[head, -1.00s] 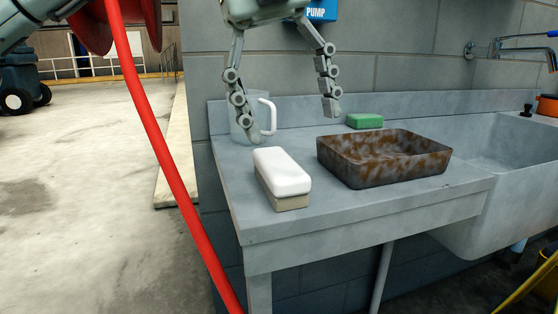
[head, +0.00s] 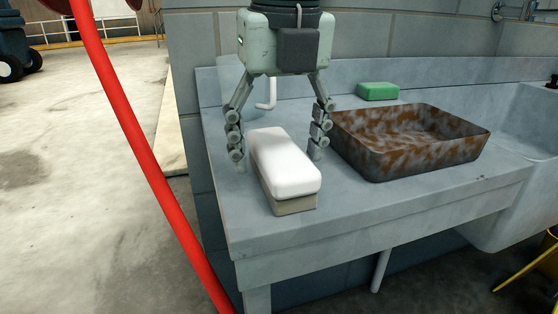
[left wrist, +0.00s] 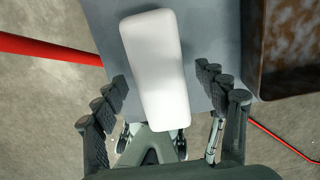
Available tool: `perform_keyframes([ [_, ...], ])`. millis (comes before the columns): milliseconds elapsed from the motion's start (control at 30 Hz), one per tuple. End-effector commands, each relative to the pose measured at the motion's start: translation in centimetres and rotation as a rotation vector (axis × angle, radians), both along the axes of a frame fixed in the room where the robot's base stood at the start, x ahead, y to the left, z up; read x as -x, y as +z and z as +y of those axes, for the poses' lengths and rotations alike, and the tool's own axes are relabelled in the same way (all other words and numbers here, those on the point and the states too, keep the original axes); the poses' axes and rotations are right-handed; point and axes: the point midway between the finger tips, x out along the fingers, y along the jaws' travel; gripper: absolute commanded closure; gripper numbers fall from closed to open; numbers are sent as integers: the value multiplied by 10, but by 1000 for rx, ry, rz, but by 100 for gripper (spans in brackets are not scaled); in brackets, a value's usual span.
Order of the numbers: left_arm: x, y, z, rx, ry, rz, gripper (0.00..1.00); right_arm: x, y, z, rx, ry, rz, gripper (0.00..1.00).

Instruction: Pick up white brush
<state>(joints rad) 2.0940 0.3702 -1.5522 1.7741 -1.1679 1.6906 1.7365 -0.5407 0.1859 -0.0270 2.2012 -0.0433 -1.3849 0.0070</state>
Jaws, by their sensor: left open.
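The white brush (head: 284,162) lies on the grey counter (head: 345,215), with a smooth white top and a beige lower part. My left gripper (head: 279,158) is open, pointing down, with one finger on each side of the brush's far part. In the left wrist view the brush (left wrist: 157,68) lies between the two open fingers of the left gripper (left wrist: 162,100) and extends beyond them. I cannot tell whether the fingers touch it. My right gripper is not in view.
A rusty brown tray (head: 408,140) stands close to the right finger. A green sponge (head: 378,91) lies behind it. A clear jug with a white handle (head: 268,98) is partly hidden behind my gripper. A red hose (head: 135,125) hangs at left.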

Motion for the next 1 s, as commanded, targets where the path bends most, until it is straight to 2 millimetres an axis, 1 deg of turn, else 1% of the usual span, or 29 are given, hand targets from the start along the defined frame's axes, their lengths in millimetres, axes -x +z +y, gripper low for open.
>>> perform_keyframes([
  [67,0,-3,0,0,0,0,28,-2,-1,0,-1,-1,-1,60],
  [233,0,-3,0,0,0,0,28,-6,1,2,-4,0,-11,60],
  [267,0,-3,0,0,0,0,29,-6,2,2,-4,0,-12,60],
  [700,0,-2,0,0,-1,0,83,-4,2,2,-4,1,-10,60],
  [1000,0,0,0,2,0,-2,84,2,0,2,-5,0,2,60],
])
